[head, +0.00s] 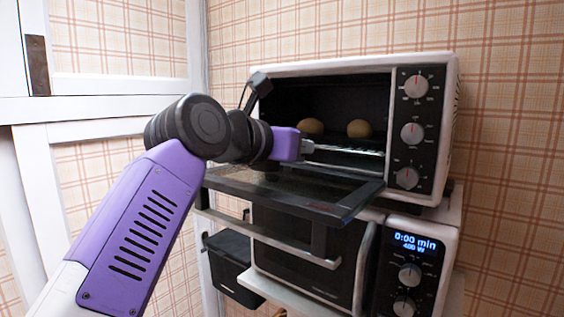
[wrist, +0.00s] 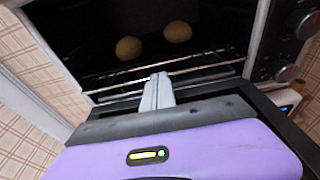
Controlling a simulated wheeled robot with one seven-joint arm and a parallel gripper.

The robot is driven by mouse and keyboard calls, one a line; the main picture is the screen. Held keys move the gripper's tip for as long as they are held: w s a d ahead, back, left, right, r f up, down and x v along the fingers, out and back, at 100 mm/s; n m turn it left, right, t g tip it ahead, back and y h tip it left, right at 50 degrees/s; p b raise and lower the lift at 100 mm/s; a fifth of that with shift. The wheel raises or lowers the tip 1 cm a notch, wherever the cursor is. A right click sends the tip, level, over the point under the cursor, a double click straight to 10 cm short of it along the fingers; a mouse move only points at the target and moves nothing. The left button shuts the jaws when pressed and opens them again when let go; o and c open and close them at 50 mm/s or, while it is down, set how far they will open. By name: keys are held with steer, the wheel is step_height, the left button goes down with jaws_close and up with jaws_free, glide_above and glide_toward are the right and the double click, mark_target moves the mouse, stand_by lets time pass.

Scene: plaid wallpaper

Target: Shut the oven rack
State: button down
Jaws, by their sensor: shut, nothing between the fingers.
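A white toaster oven (head: 448,130) stands with its dark door (head: 290,190) folded down and open. Its wire oven rack (head: 345,151) shows inside the cavity; the wrist view shows the rack's front bars (wrist: 205,62) across the opening. My gripper (head: 306,147) is in front of the opening, above the lowered door. In the wrist view its fingers (wrist: 158,88) are together and empty, with their tips close to the rack's front edge. I cannot tell whether they touch it. Two round buns sit inside, the left one (head: 311,127) and the right one (head: 358,128), apparently on the rack.
A black box (head: 232,265) hangs lower left. The oven's knobs (head: 413,133) are to the right. White framing (head: 120,103) borders the left.

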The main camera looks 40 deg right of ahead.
steer(key=shift+r+x, duration=0.1)
steer(key=shift+x, duration=0.5)
steer(key=shift+r+x, duration=0.15)
steer(key=shift+x, duration=0.5)
steer(key=shift+d+r, duration=0.1)
steer(key=shift+d, duration=0.05)
